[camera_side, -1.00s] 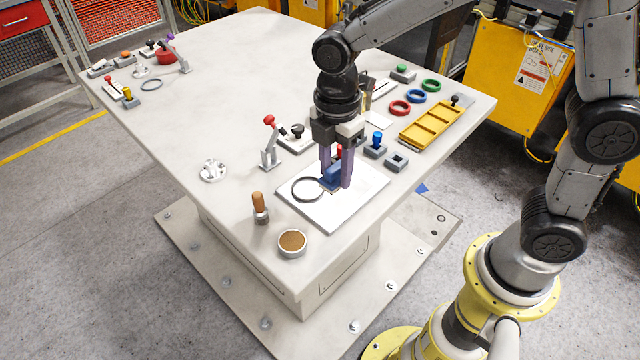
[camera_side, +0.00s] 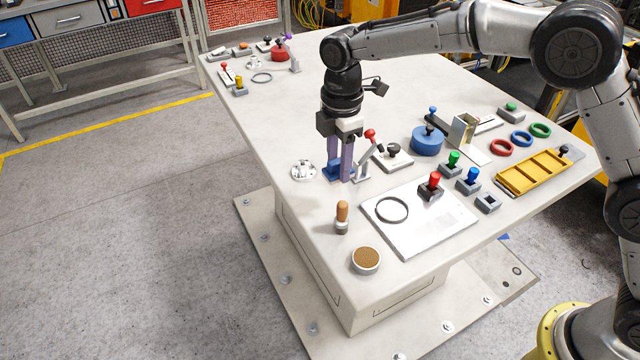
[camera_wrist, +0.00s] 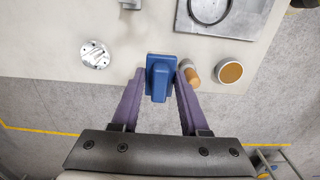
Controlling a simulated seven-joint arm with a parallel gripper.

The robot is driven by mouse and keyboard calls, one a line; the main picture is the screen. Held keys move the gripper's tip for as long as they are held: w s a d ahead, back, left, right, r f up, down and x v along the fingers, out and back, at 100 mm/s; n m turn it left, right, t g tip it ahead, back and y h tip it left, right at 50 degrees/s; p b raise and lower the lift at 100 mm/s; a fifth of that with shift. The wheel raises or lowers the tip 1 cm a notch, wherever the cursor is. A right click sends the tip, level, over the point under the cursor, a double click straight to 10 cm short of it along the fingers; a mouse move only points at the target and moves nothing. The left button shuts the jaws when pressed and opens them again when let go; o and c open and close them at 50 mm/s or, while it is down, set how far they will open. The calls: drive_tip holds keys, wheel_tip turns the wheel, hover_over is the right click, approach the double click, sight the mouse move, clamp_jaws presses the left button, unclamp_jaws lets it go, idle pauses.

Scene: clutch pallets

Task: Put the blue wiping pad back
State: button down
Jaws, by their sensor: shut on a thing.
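The blue wiping pad (camera_side: 332,170) is between the fingers of my gripper (camera_side: 340,176) at the near left part of the table. The wrist view shows the pad (camera_wrist: 160,78) between the two purple fingers of my gripper (camera_wrist: 160,85), with its raised block facing me. My gripper is shut on the pad. I cannot tell whether the pad touches the table. The white plate (camera_side: 408,240) lies to the right, with a black ring (camera_side: 378,211) and a red-knobbed block (camera_side: 432,188) on it.
A silver disc (camera_side: 303,170) is just left of my gripper. A red-tipped lever clamp (camera_side: 366,158) stands close on the right. A wooden-handled tool (camera_side: 342,216) and a round brown-topped dish (camera_side: 366,261) are nearer the front edge. The table's middle back is clear.

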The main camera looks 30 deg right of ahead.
hover_over(320, 197)
wheel_tip(320, 197, down, 6)
drive_tip(key=shift+r, duration=0.2)
drive_tip(key=shift+f, duration=1.55)
drive_tip(key=shift+f, duration=0.1)
drive_tip(key=shift+c, duration=2.1)
unclamp_jaws()
wheel_tip(320, 197, up, 12)
